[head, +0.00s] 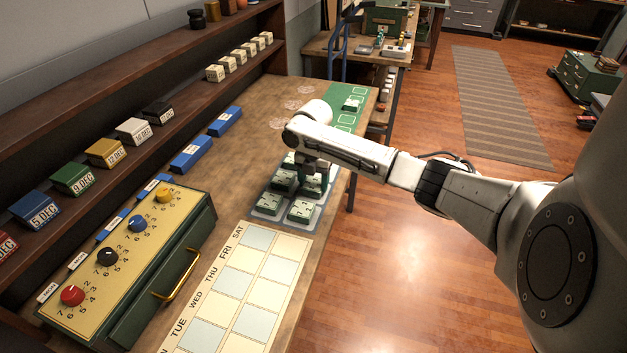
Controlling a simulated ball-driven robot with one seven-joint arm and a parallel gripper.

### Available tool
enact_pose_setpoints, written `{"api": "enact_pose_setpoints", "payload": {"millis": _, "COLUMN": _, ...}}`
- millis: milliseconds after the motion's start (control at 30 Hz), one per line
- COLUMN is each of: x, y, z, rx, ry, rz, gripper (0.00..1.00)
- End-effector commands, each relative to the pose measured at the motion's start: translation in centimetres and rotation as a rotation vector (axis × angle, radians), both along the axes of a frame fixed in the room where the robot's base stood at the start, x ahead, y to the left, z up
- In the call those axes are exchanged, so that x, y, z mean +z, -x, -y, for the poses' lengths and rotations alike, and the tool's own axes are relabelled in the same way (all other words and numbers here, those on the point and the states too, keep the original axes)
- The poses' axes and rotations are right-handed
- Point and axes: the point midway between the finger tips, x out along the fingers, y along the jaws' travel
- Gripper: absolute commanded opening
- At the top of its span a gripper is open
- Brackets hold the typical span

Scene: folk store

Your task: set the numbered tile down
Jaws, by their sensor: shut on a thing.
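My gripper (314,168) reaches down over a grey tray (264,212) of green-and-white tiles on the wooden bench. It is shut on a dark green tile (314,184), mostly hidden by the fingers. I cannot read its number, nor tell whether it touches the tray. Other tiles stand in the tray: one at the front left (269,202), one at the front right (301,210), one behind at the left (282,180). A further tile (352,104) lies on a green mat (343,122) with pale outlined squares at the bench's far end.
A weekday calendar sheet (243,285) lies in front of the tray. A panel box (130,250) with coloured knobs stands at the left. Blue blocks (190,154) line the bench beside a shelf of date blocks (105,153). Bare bench shows left of the tray.

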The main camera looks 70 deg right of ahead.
Motion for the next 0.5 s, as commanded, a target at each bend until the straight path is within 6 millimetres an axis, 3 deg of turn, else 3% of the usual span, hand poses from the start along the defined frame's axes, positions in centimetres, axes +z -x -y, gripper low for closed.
{"api": "enact_pose_setpoints", "payload": {"millis": 133, "x": -0.36, "y": -0.01, "z": -0.01, "rx": 0.000, "ry": 0.000, "rz": 0.000, "gripper": 0.25}}
{"api": "enact_pose_setpoints", "payload": {"millis": 167, "x": -0.31, "y": 0.00, "z": -0.01, "rx": 0.000, "ry": 0.000, "rz": 0.000, "gripper": 0.63}}
{"api": "enact_pose_setpoints", "payload": {"millis": 400, "x": -0.26, "y": 0.00, "z": -0.01, "rx": 0.000, "ry": 0.000, "rz": 0.000, "gripper": 0.86}}
{"api": "enact_pose_setpoints", "payload": {"millis": 500, "x": -0.25, "y": 0.00, "z": -0.01, "rx": 0.000, "ry": 0.000, "rz": 0.000, "gripper": 0.87}}
